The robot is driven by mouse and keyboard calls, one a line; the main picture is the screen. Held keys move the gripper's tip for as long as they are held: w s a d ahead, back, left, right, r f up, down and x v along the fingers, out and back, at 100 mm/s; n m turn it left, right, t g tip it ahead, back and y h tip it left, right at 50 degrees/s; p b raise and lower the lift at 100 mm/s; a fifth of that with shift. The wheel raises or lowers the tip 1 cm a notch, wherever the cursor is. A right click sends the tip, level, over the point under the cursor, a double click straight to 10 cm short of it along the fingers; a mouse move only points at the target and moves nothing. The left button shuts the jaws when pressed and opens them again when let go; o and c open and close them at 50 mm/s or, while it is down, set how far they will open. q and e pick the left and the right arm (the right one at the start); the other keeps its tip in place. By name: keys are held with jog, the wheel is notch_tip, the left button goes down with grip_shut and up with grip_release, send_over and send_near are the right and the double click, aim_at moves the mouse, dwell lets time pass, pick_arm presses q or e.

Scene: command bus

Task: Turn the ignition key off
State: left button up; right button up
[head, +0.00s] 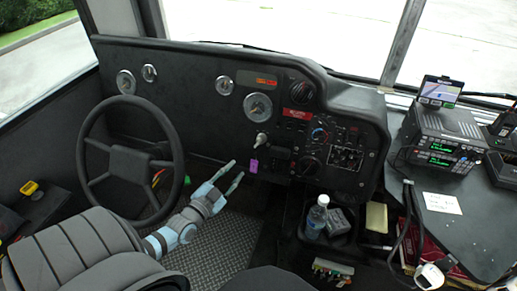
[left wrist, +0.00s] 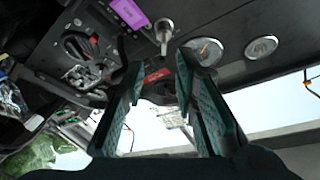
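The ignition key (head: 261,139) is a silver piece standing out from the black dashboard, with a purple tag (head: 253,166) below it. My left gripper (head: 236,169) is open and empty, low in front of the dashboard, to the left of the tag. In the left wrist view the picture is turned over. There the silver key (left wrist: 164,32) and the purple tag (left wrist: 127,12) show beyond the two open fingers (left wrist: 154,62), apart from them. The angle of the key is too small to read. My right gripper is not in view.
The steering wheel (head: 128,160) stands left of my left arm, above the grey seat (head: 75,250). Switches and a red-labelled panel (head: 302,114) lie right of the key. A water bottle (head: 317,217) stands in a tray lower right. The space before the key looks clear.

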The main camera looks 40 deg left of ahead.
aim_at(256, 146)
pick_arm(q)
jog(key=w+b, duration=0.2)
jog(key=w, duration=0.2)
jog(key=w+b, duration=0.3)
jog(key=w, duration=0.2)
jog(key=w+a+b, duration=0.1)
jog(key=w+b, duration=0.2)
jog(key=w, duration=0.2)
jog(key=shift+r, duration=0.4)
jog(key=shift+w+a+r, duration=0.1)
jog(key=shift+w, duration=0.1)
jog(key=shift+r, duration=0.1)
grip_shut()
